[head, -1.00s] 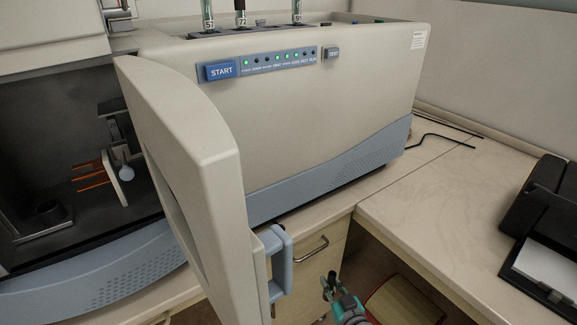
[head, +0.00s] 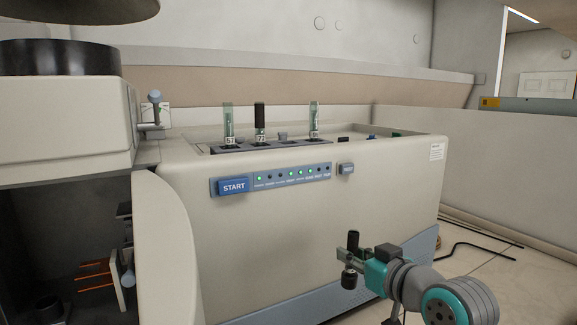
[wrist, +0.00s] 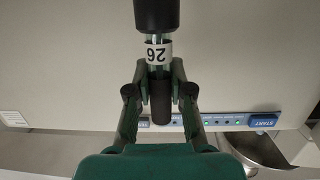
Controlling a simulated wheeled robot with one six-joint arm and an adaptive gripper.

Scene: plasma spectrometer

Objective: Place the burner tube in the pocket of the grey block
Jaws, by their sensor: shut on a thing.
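My gripper (head: 350,258) is shut on a tube (head: 353,240) with dark ends, held upright in front of the machine's beige front, at the right. In the wrist view my gripper (wrist: 160,92) has its fingers on either side of the tube (wrist: 159,52), which has black ends, a clear greenish middle and a white number label. I take this to be the burner tube. A dark grey block (head: 245,150) sits in the machine's top, with several slots. Two greenish tubes (head: 228,122) and a black-topped tube (head: 260,120) stand in it. Its pockets cannot be seen into from here.
The beige machine (head: 290,235) has a START button (head: 233,187) and green lights on its front. Its open door (head: 165,245) stands at the left, beside a dark chamber (head: 65,225). A wall ledge runs behind. The space above the machine's right top is clear.

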